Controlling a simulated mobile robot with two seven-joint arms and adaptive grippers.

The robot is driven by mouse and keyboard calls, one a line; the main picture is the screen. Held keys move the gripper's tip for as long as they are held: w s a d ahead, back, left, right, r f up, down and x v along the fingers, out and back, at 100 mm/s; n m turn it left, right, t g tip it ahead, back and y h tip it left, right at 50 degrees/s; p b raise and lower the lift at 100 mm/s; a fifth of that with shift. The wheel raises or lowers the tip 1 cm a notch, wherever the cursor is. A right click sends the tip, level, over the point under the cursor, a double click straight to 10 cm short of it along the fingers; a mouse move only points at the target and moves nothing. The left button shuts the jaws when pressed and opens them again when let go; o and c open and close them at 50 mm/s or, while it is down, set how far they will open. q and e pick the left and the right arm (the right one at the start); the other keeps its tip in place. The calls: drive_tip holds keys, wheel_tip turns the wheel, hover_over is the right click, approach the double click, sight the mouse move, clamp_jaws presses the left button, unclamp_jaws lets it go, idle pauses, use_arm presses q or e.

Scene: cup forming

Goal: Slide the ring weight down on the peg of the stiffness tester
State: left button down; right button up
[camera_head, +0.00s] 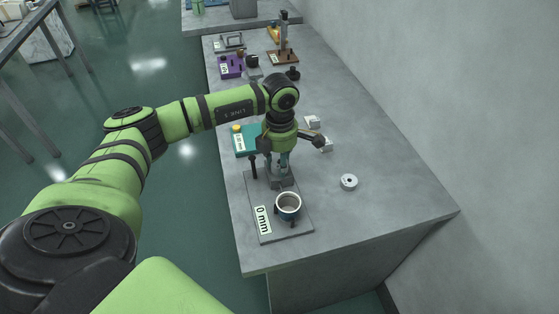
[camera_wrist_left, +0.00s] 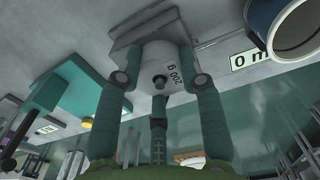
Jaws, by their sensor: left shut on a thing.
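My left gripper (camera_head: 281,172) points down over the plate's far part, behind the cup. In the left wrist view my left gripper (camera_wrist_left: 160,80) has its fingers closed on both sides of a pale grey ring weight (camera_wrist_left: 165,62) marked "200 g". A dark round peg end (camera_wrist_left: 160,81) shows at the weight's middle. How far down the weight sits on it I cannot tell. My right gripper is not in view.
A teal block (camera_head: 246,141) with a yellow knob stands close left of my gripper. The right front of the table is clear.

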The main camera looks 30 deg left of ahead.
use_arm(q)
drive_tip(key=shift+c, duration=1.1)
unclamp_jaws()
drive_tip(key=shift+r, duration=0.15)
drive_tip(key=shift+r+p, duration=2.6)
drive_tip(key=shift+r, duration=1.3)
drive_tip(key=shift+f, duration=0.1)
